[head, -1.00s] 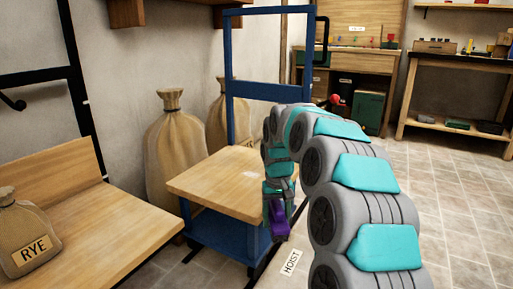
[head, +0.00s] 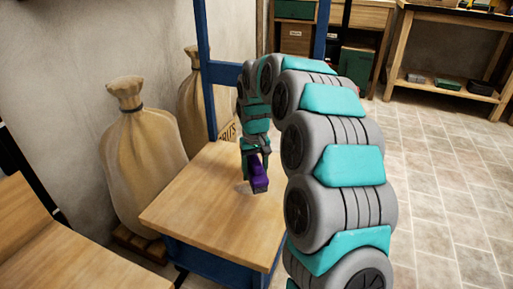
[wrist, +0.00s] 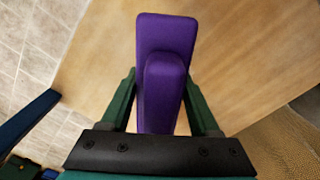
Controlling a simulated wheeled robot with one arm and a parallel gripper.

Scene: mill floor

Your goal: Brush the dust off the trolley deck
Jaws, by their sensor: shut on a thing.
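The trolley (head: 225,262) has a blue frame and a light wooden deck (head: 205,205). A small pale patch (head: 243,187) shows on the deck beside the purple brush. My gripper (head: 257,160) is shut on the purple brush (head: 259,180) and holds it over the far right part of the deck. In the wrist view, the brush (wrist: 164,60) sits between the two green fingers, with the deck (wrist: 245,70) behind it. I cannot tell whether the brush touches the deck. Its underside is hidden.
Sacks stand on a pallet behind the trolley, the nearer one (head: 140,150) close to the deck's left edge. A wooden bench (head: 70,255) is at the lower left. Tiled floor (head: 440,190) is open on the right. Workbenches stand at the back.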

